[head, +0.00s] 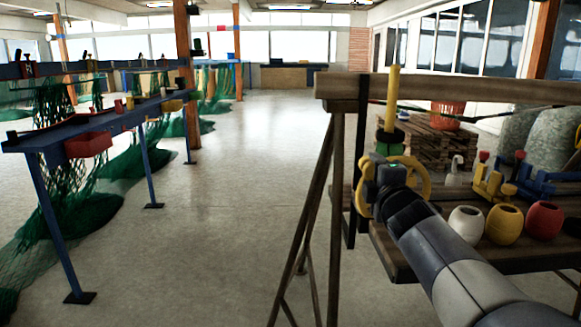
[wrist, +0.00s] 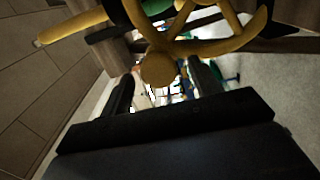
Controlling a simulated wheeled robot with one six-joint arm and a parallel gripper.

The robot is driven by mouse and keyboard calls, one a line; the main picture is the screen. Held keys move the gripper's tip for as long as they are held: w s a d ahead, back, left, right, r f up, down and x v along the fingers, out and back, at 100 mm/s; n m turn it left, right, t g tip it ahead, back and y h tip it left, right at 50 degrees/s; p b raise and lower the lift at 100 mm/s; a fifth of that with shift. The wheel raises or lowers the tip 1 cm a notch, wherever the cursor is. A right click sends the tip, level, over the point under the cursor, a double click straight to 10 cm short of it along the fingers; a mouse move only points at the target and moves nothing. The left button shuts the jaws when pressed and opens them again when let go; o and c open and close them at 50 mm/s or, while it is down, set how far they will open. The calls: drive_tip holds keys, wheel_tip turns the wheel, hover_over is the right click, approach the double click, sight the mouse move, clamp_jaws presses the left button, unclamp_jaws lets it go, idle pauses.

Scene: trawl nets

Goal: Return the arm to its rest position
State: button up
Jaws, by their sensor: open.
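My arm reaches in from the lower right of the head view, its end in front of a yellow spoked wheel (head: 420,178). In the head view the arm hides the fingertips. A green and yellow spindle (head: 392,105) stands upright behind the wheel.
A wooden bench (head: 400,262) carries white, yellow (head: 504,224) and red floats (head: 544,220) beside my arm. A wooden beam (head: 350,88) on posts stands close behind the wheel. A blue table (head: 90,122) with green nets is at left. The middle floor (head: 235,200) is clear.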

drive_tip(key=s+p, duration=0.3)
drive_tip(key=s, duration=0.7)
drive_tip(key=w+d+r+m+p, duration=0.1)
drive_tip(key=w+m, duration=0.1)
drive_tip(key=w, duration=0.8)
drive_tip(key=shift+d+r, duration=0.2)
drive_tip(key=shift+d, duration=0.1)
drive_tip(key=shift+w, duration=0.1)
